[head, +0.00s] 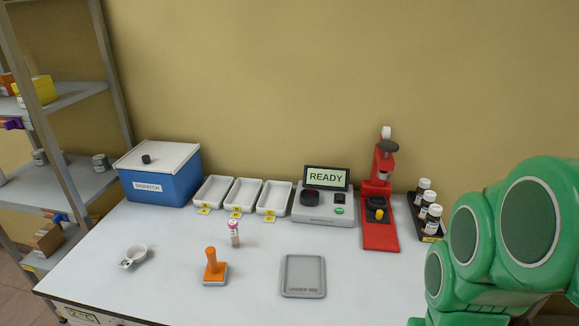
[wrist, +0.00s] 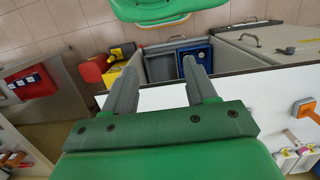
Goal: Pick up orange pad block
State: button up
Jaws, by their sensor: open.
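The orange pad block (head: 213,265) stands upright on the white table in the head view, left of centre near the front. It has an orange upright handle on a flat grey-white base. My gripper (wrist: 160,66) shows in the wrist view with its two grey fingers apart and nothing between them. The fingers point away from the camera, over the edge of a white surface. The gripper itself is outside the head view, where only my green arm shows at the right. I cannot tell whether an orange item at the wrist view's right edge is the block.
A pink-capped vial (head: 233,233) stands just behind the block. Behind are the blue dispatch box (head: 160,185), white trays (head: 243,195), READY device (head: 323,207), red press (head: 380,232) and bottle rack (head: 430,230).

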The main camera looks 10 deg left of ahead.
jog(key=m+g+y, duration=0.3)
jog(key=m+y, duration=0.3)
jog(key=y, duration=0.1)
send_near(211, 255)
jog(key=s+d+r, duration=0.3)
jog(key=s+d, duration=1)
jog(key=d, duration=0.1)
jog(key=w+a+f+m+y, duration=0.1)
jog(key=w+a+f+m, duration=0.1)
jog(key=w+a+f, duration=0.1)
jog(key=w+a+f+m+y, duration=0.2)
jog(key=w+a+f, duration=0.1)
jog(key=w+a, duration=0.2)
jog(key=w+a+f+m+g+y, duration=0.1)
jog(key=w+a+f+m+y, duration=0.1)
jog(key=a, duration=0.5)
jog(key=shift+w+a+f+m, duration=0.2)
jog(key=shift+w+f, duration=0.15)
jog(key=shift+w, duration=0.1)
jog(key=shift+w+a+f+m, duration=0.2)
jog(key=shift+w+f, duration=0.15)
jog(key=shift+w, duration=0.15)
jog(key=shift+w+x, duration=0.1)
jog(key=shift+x, duration=1.2)
jog(key=shift+w+x, duration=0.15)
jog(key=shift+x, duration=1.15)
jog(key=shift+f, duration=0.1)
grip_shut()
